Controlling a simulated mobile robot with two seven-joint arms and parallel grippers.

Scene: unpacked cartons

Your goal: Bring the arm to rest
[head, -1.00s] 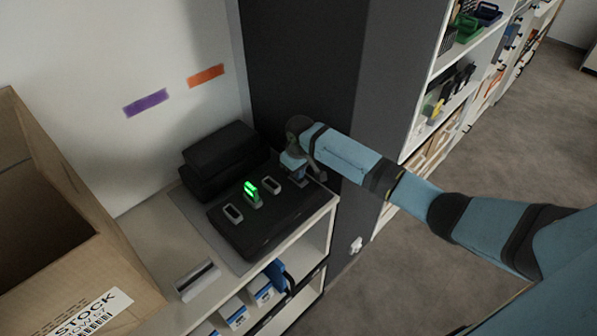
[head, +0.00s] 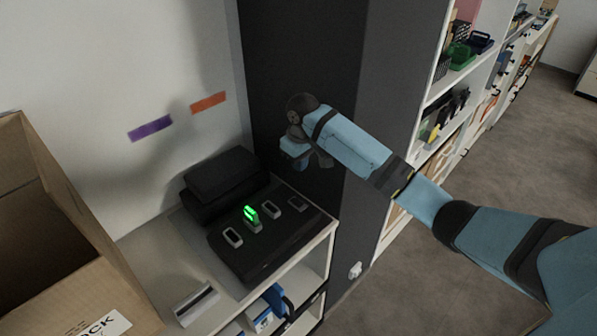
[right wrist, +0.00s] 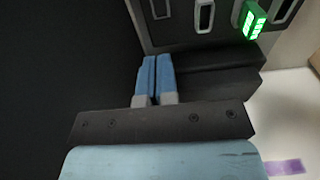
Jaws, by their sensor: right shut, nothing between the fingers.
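My right arm comes in from the right in the head view. Its gripper (head: 300,163) is raised above the back right corner of a black device with several slots (head: 262,245) and stands apart from it. In the right wrist view the two blue fingers of the gripper (right wrist: 156,75) lie side by side, shut with nothing between them. A lit green piece (head: 250,214) stands in one of the slots. It also shows in the right wrist view (right wrist: 250,20). My left gripper is not in view.
The black device sits on a white shelf unit (head: 150,250). An open carton (head: 85,265) stands at the left. A dark panel (head: 300,60) rises close behind the gripper. Shelves with goods (head: 455,90) stand at the right. Grey floor (head: 520,160) is clear.

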